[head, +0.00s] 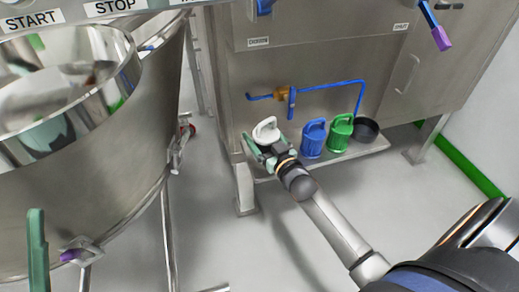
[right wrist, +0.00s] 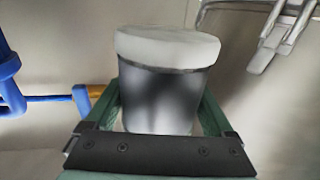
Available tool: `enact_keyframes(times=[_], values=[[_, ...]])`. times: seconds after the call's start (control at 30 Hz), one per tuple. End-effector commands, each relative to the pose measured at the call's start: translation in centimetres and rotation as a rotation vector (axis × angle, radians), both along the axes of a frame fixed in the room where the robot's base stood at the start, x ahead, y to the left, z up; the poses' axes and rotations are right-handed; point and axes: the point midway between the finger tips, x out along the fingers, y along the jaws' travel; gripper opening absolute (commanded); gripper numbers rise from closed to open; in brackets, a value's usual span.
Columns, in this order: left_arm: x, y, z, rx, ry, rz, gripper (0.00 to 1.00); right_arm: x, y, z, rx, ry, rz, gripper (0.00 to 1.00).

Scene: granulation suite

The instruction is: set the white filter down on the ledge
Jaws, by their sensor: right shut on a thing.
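The white filter (head: 266,130) is at the left end of the steel ledge (head: 362,152), under the cabinet. My right gripper (head: 266,150) is shut on it. In the right wrist view the filter (right wrist: 168,48) is between the two green fingers, with a pale top and a dark, shaded body. Its base is hidden by the gripper, so I cannot tell whether it touches the ledge. A green upright bar at the lower left edge of the head view looks like one finger of my left gripper (head: 37,250); the rest is out of frame.
A blue jug-like filter (head: 313,138), a green one (head: 340,132) and a black bowl (head: 366,129) stand on the ledge to the right. Blue pipework (head: 325,86) with a brass fitting runs above. A large steel vessel (head: 110,170) fills the left.

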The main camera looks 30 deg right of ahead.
Motion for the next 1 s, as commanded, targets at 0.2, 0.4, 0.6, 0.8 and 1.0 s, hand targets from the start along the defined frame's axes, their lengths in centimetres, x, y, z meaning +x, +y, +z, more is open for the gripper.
enact_keyframes(times=[0.2, 0.4, 0.6, 0.8, 1.0], values=[[0.0, -0.1, -1.1, -0.010, 0.010, -0.012, 0.50, 1.2, -0.3, -1.4, -0.002, -0.003, 0.000, 0.23], [0.1, -0.2, -3.0, -0.022, 0.021, -0.025, 0.50, 1.6, -0.4, -4.2, 0.000, 0.001, 0.000, 0.23], [0.3, -0.2, -3.6, -0.034, 0.041, -0.037, 0.50, 1.6, -0.4, -4.9, -0.001, -0.003, 0.001, 0.23], [0.2, -0.3, -3.6, -0.026, 0.040, -0.041, 0.50, 1.6, -0.4, -5.0, -0.001, -0.002, 0.000, 0.23], [0.2, -0.4, -3.7, -0.023, 0.038, -0.043, 0.50, 1.6, -0.4, -5.3, -0.001, 0.000, 0.000, 1.00]])
